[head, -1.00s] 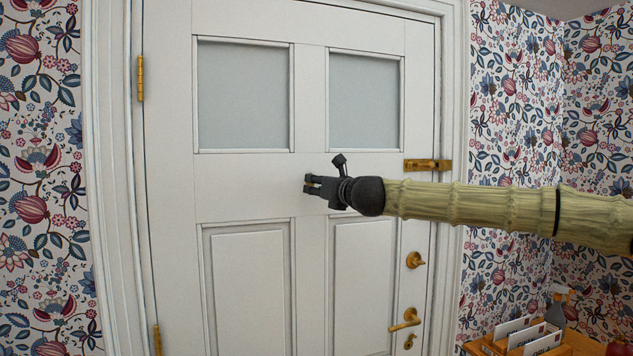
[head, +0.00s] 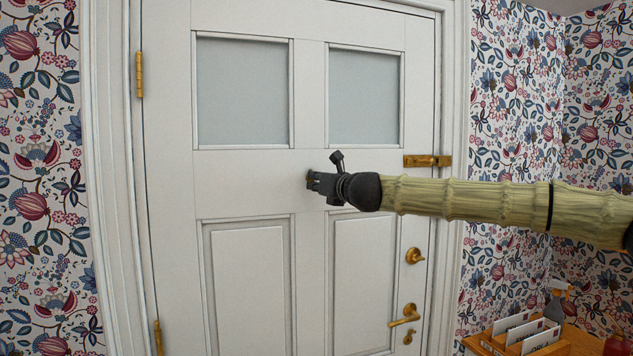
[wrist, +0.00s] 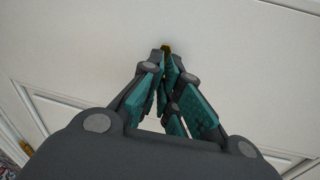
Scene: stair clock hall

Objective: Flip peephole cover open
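The peephole cover (head: 310,174) is a small brass piece on the white door's middle rail, between the upper windows and lower panels. My gripper (head: 314,182) is right at it and hides most of it in the head view. In the wrist view, a bit of brass (wrist: 167,47) shows just beyond my fingertips (wrist: 168,64). The green-padded fingers converge and look shut at the tips. I cannot tell whether they touch the cover, or whether the cover is up or down.
The white door (head: 240,185) is closed. It carries a brass bolt (head: 428,161), a round lock (head: 414,256) and a lever handle (head: 405,315) on its right side. A wooden letter rack (head: 530,338) and a grey spray bottle (head: 556,304) stand at lower right.

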